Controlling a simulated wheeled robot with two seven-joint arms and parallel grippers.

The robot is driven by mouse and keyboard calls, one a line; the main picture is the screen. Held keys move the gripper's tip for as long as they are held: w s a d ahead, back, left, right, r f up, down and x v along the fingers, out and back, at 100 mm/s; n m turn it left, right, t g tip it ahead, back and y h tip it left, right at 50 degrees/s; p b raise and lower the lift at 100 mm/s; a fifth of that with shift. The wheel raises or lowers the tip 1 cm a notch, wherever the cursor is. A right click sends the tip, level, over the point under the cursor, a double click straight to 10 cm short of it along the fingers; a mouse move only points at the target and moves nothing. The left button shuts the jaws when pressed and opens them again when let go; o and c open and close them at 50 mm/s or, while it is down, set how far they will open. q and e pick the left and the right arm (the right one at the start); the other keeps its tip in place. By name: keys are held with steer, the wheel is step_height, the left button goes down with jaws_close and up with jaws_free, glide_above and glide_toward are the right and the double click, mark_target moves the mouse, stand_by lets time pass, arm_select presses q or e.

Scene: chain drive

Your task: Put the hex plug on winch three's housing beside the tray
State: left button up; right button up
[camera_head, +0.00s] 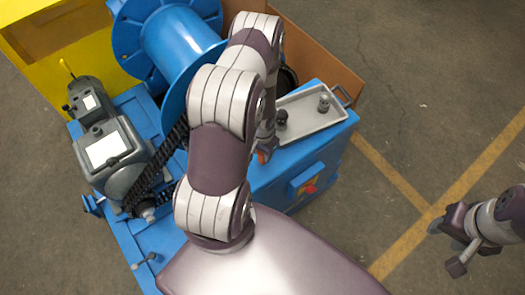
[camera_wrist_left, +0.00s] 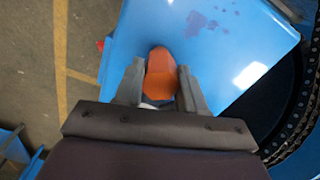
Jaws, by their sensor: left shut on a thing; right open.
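My left gripper (camera_wrist_left: 158,84) is shut on an orange, rounded piece (camera_wrist_left: 161,66), over the blue winch housing (camera_wrist_left: 218,38). In the head view my left arm hides most of this gripper, and a bit of the orange piece (camera_head: 262,156) shows at the housing top (camera_head: 290,158) beside the tray (camera_head: 310,119). I cannot tell whether the orange piece is the hex plug or whether it touches the housing. Two dark knob-like parts, one nearer (camera_head: 281,119) and one farther (camera_head: 323,103), stand on the tray. My right gripper (camera_head: 447,248) is open and empty, off to the right.
A blue drum (camera_head: 180,40) and a dark chain (camera_head: 165,160) lie left of my left arm. A grey motor unit (camera_head: 108,150) sits farther left. A red switch (camera_head: 309,188) is on the housing's front side. The floor (camera_head: 430,90) to the right is clear.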

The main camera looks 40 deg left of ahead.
arm_select(q)
steer(key=shift+f, duration=0.15)
steer(key=o, duration=1)
steer(key=shift+o, duration=0.2)
